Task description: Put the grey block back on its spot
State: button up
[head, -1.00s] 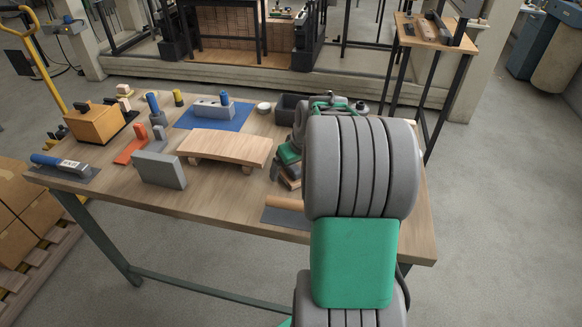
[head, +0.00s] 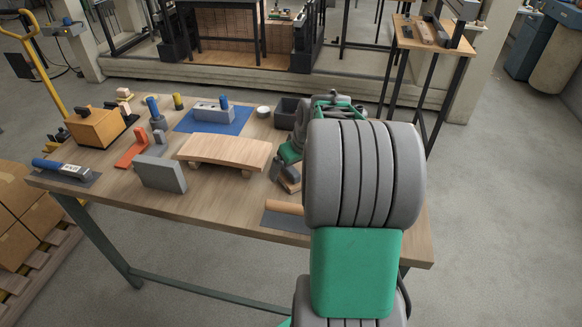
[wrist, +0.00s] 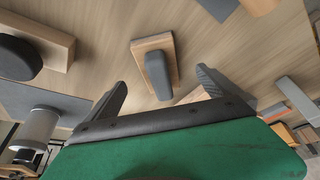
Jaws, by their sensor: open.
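A flat grey block (head: 160,173) stands on edge at the front of the workbench. A second, longer grey block (head: 213,111) rests on the blue mat (head: 240,124) at the back, with a blue-capped piece at it. My gripper (wrist: 158,92) is open and empty in the wrist view. Ahead of its fingers lies a small wooden piece with a rounded grey top (wrist: 157,72), apart from both fingers. In the head view my arm hides much of the gripper and bench there. I cannot tell which place is the block's spot.
A wooden board on feet (head: 225,152) stands mid-bench. An orange bracket (head: 133,152), an orange-yellow box (head: 97,127) and a blue-handled tool (head: 62,168) are at the left. A dark bin (head: 290,108) is behind my arm. Bare wood shows along the front edge.

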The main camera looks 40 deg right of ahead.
jog(key=shift+p+v, duration=1.7)
jog(key=shift+v, duration=1.45)
